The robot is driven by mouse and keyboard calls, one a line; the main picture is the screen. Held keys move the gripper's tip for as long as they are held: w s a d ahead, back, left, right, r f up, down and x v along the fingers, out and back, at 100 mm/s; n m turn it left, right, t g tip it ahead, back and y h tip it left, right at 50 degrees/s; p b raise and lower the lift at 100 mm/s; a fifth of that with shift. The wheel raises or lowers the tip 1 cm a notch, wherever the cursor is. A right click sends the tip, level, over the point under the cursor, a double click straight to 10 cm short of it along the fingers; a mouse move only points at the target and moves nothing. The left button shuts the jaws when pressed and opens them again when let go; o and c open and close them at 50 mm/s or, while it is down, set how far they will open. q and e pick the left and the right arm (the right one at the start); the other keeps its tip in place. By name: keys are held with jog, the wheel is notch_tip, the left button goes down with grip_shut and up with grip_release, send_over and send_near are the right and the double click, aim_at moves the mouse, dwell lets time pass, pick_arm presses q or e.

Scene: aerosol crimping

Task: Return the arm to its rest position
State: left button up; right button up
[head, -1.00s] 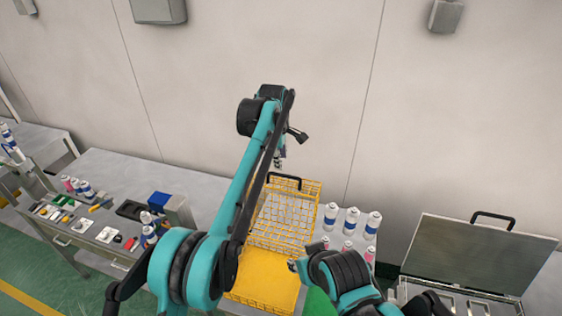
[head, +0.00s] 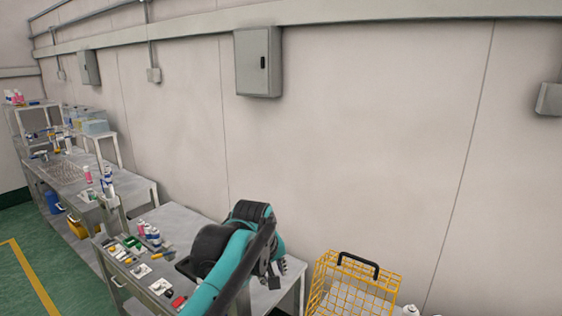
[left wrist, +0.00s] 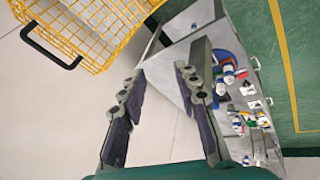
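My left arm comes up from the bottom of the head view in front of the grey bench, bent at its dark joint. Its gripper (head: 275,275) is near the bench's right end, left of the yellow basket, and partly hidden by the arm. In the left wrist view its two fingers (left wrist: 161,78) stand apart with nothing between them. My right arm and gripper are outside both current views.
The yellow wire basket (head: 325,287) with a black handle stands to the right of the gripper. The grey bench (head: 185,220) carries cans and small parts. More benches run to the far left.

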pick_arm(q)
jog(key=s+a+f+m+b, duration=0.2)
jog(key=s+a+f+b, duration=0.1)
jog(key=s+a+f, duration=0.2)
jog(key=s+a+f+m+t+y+b, duration=0.1)
jog(key=s+a+f+m+b, duration=0.1)
jog(key=s+a+f, duration=0.3)
jog(key=s+a+f+m+t+b, duration=0.1)
jog(key=s+a+f+b, duration=0.4)
jog(key=s+f, duration=0.7)
notch_tip(320, 180, down, 3)
jog(key=shift+a+r+m, duration=0.15)
jog(key=shift+a+m, duration=0.25)
